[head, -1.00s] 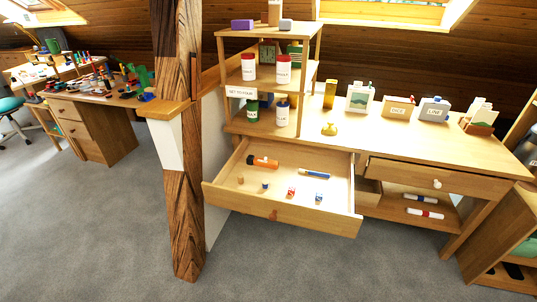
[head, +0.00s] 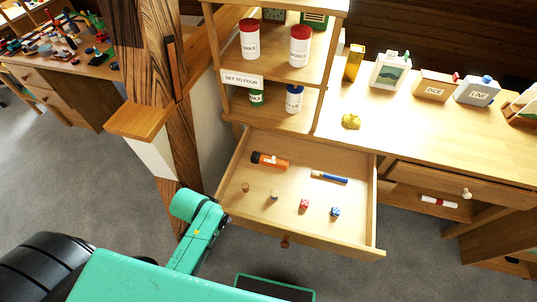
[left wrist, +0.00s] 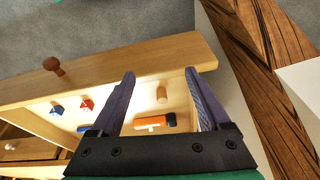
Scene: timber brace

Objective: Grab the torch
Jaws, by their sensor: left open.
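The torch (head: 270,161), orange with a black end, lies in the open drawer (head: 300,235) near its back left. It also shows in the left wrist view (left wrist: 152,122), between my left gripper's fingers in the picture and seemingly below them. My left gripper (left wrist: 160,73) is open with nothing between its purple fingertips, over the drawer's front area. In the head view my green left arm reaches in from the lower left beside the drawer; its fingers cannot be made out there. My right gripper is not in view.
The drawer also holds a blue marker (head: 330,177), a red die (head: 304,203), a blue die (head: 335,211) and small wooden pieces (head: 245,187). A timber post (head: 150,60) stands close on the left. Shelves with jars (head: 249,40) rise behind the drawer.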

